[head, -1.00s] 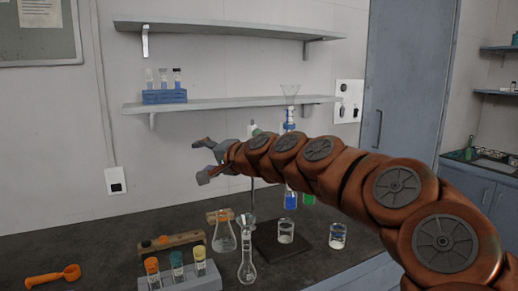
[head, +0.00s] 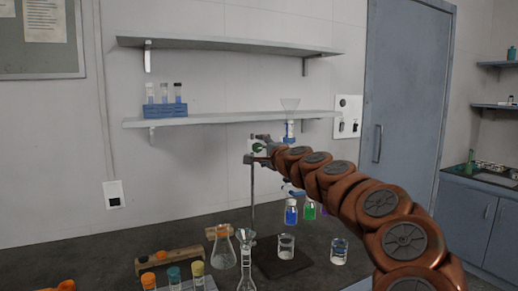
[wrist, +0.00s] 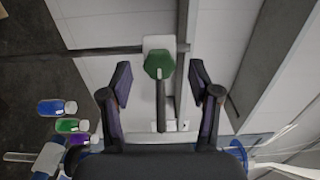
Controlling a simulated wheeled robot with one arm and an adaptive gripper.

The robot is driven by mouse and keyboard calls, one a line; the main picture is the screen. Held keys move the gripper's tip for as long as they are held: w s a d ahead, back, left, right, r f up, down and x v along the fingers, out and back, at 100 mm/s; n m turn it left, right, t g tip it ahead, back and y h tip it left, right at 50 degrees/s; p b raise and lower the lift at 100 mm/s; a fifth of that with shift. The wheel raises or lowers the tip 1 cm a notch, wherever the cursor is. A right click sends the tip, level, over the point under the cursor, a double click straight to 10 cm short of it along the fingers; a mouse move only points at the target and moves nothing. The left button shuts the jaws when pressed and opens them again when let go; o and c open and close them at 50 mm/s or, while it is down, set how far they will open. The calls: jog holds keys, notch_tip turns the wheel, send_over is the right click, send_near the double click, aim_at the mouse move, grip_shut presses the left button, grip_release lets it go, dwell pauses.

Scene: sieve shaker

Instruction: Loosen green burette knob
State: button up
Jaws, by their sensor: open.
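The green knob (wrist: 159,65) is a faceted head on a pale block in the wrist view, with a dark rod running down from it. In the head view it shows as a small green patch (head: 258,147) near the top of the metal stand (head: 252,200). My gripper (wrist: 160,80) is open and empty. In the wrist view its two dark fingers are on either side of the knob, with a gap on each side. How far the fingertips are from it in depth cannot be told. In the head view my gripper (head: 258,150) is at the knob, partly hiding it.
A funnel (head: 290,103) stands above my arm. Blue (head: 291,212) and green (head: 310,210) bottles are below it. Beakers (head: 286,246), a conical flask (head: 223,250) and a test-tube rack (head: 190,285) crowd the bench. A shelf (head: 220,119) runs behind the stand.

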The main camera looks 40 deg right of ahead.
jog(key=shift+x, duration=0.8)
jog(key=shift+f, duration=0.1)
jog(key=shift+c, duration=0.4)
jog(key=c, duration=1.1)
jog(key=n+b, duration=0.2)
jog(key=b, duration=0.1)
jog(key=shift+f, duration=0.25)
jog(key=shift+r+n+b, duration=0.1)
jog(key=shift+n+b, duration=0.9)
jog(key=shift+b, duration=0.05)
jog(key=shift+r, duration=0.15)
jog(key=shift+n, duration=0.3)
